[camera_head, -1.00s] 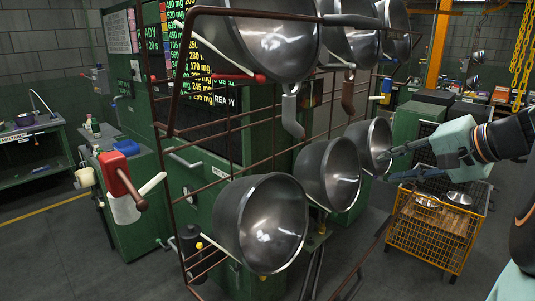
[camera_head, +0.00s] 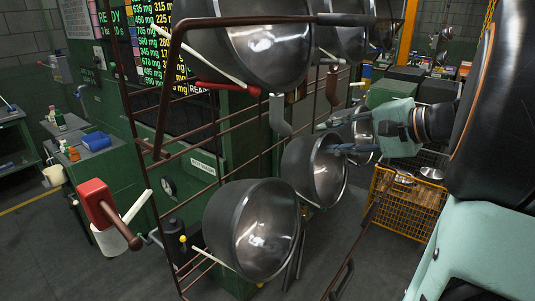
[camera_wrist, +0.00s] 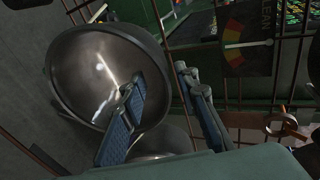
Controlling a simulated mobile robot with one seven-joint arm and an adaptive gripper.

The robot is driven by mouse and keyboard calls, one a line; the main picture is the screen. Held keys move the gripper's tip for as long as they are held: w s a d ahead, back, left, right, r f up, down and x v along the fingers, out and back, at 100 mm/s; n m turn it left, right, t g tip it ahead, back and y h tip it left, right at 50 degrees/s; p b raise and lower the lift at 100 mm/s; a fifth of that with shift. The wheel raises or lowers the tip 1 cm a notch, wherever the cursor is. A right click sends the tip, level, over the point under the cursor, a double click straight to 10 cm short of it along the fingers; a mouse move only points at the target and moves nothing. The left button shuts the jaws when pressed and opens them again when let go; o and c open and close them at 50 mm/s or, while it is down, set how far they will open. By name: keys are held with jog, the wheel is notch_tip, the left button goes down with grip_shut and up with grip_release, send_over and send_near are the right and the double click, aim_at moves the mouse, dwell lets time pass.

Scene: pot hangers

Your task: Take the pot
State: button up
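Several dark metal pots hang in two rows on a brown wire rack. In the head view, the lower row has a near pot (camera_head: 252,232), a middle pot (camera_head: 312,172) and a far pot (camera_head: 362,130) partly hidden by my gripper. My gripper (camera_head: 323,137) is open at the middle pot's upper rim. In the wrist view, a pot (camera_wrist: 85,80) faces me, open side toward the camera. My gripper (camera_wrist: 158,76) has one finger over the pot's inside and the other outside its rim, so the rim lies between them. Contact cannot be told.
Larger pots (camera_head: 270,45) hang in the upper row above the gripper. The rack's brown bars (camera_head: 170,100) are close by. A yellow wire basket (camera_head: 400,215) with pots stands behind on the right.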

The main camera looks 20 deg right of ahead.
jog(key=x, duration=0.4)
jog(key=shift+w+p, duration=0.4)
jog(key=shift+d, duration=0.1)
jog(key=shift+c, duration=0.4)
jog(key=shift+r, duration=0.1)
grip_shut()
